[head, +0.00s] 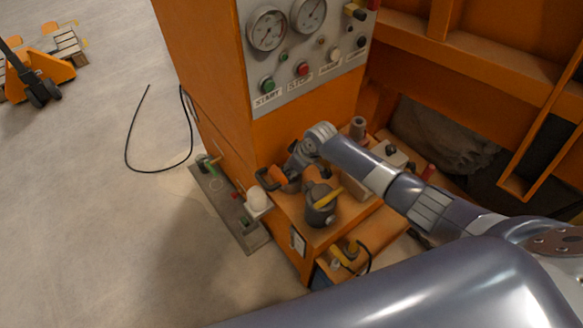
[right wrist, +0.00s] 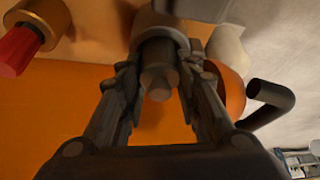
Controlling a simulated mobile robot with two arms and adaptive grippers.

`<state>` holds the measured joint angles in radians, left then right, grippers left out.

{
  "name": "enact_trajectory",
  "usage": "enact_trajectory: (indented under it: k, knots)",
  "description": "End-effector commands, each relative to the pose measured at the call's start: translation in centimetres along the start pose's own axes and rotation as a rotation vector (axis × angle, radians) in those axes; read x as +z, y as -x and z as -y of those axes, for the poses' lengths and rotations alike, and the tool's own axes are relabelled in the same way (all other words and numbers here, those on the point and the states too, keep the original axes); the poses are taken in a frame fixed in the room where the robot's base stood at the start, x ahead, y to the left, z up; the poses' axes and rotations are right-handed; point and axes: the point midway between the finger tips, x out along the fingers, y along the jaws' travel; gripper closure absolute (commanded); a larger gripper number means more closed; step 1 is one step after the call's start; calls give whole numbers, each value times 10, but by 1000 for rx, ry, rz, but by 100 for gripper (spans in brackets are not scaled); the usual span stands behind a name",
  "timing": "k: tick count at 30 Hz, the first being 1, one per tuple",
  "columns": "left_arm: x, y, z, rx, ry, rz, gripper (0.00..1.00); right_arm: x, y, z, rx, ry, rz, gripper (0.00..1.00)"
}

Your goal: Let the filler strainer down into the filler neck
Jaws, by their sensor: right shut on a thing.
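My right gripper (right wrist: 165,90) is shut on a grey-brown stepped cylinder (right wrist: 158,82), which I take to be the filler strainer. Its narrow end points toward the wrist camera. A wider grey collar (right wrist: 161,28) shows behind it; it may be the filler neck, and I cannot tell whether the two touch or are one inside the other. In the head view the right gripper (head: 286,178) is low in front of the orange machine, over its ledge, and its own wrist hides most of what it holds. My left gripper is not in view.
A dark can (head: 320,208) with a yellow handle stands close beside the gripper on the ledge. A grey cylinder (head: 358,128) and a white box (head: 391,156) stand further back. A black curved handle (right wrist: 272,105) and a red-tipped brass fitting (right wrist: 28,40) flank the gripper.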

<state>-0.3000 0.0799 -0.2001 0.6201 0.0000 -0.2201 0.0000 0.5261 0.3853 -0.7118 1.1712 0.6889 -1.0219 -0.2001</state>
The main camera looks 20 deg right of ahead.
Motion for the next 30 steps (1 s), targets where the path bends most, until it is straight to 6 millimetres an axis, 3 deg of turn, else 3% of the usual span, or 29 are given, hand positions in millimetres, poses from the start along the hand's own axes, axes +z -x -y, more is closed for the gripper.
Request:
enact_trajectory:
  k: [7,8,10,11,23,30]
  knots:
    - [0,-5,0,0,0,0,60,3,-7,0,0,0,0,93]
    - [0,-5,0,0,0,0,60,2,-6,0,0,0,-1,65]
    - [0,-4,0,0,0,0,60,2,-6,0,0,0,0,49]
    - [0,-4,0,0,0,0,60,2,-6,0,-1,0,0,46]
    - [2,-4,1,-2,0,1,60,2,-5,2,-3,1,0,46]
    - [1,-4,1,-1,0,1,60,2,17,0,-1,1,-3,46]
